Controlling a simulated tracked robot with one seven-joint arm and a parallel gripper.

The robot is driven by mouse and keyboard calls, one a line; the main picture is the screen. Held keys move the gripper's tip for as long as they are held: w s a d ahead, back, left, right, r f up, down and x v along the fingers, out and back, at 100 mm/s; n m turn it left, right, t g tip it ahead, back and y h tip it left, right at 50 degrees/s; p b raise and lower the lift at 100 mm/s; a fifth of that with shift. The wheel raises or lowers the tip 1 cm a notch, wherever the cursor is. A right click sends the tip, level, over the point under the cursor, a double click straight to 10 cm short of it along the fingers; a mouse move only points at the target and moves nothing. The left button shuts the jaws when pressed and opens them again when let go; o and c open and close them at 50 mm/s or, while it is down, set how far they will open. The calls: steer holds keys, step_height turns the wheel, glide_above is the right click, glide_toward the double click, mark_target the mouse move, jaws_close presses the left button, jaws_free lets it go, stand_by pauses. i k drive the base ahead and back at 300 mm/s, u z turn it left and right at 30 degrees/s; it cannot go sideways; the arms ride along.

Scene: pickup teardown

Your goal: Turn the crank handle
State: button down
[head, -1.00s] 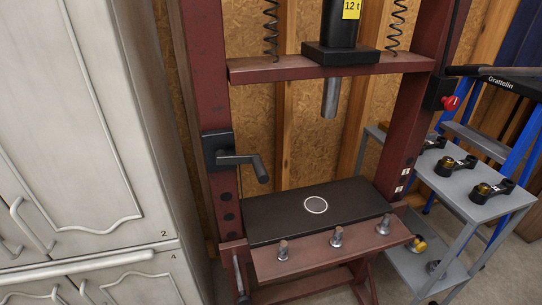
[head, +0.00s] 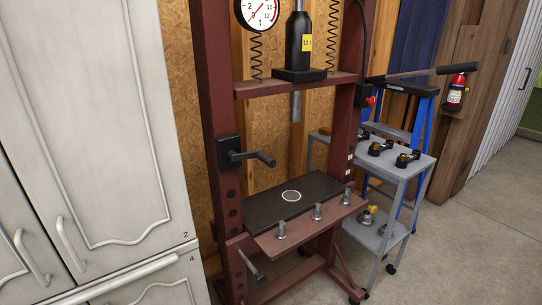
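The black crank handle (head: 252,156) is on the left upright of the dark red press frame (head: 211,85). Its arm reaches to the right from a square black plate and ends in a short grip. Lower on the same side, a grey bar handle (head: 251,266) sticks out near the press base. The black press bed (head: 262,208) with a white ring lies to the right of and below the crank. My gripper is not in view, and nothing touches the crank.
White cabinets (head: 92,120) stand close on the left. A grey trolley (head: 398,170) with black parts stands right of the press. A long black-gripped lever (head: 440,72) reaches right. Bolts (head: 317,212) line the bed's front. Concrete floor (head: 465,240) is free at right.

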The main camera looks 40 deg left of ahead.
mark_target(235, 157)
steer(key=u, duration=0.15)
steer(key=i, duration=0.55)
steer(key=u, duration=0.7)
steer(key=i, duration=0.6)
steer(key=u, duration=0.35)
steer(key=k, duration=0.8)
steer(key=u, duration=0.2)
steer(key=i, duration=0.8)
steer(key=z, duration=0.1)
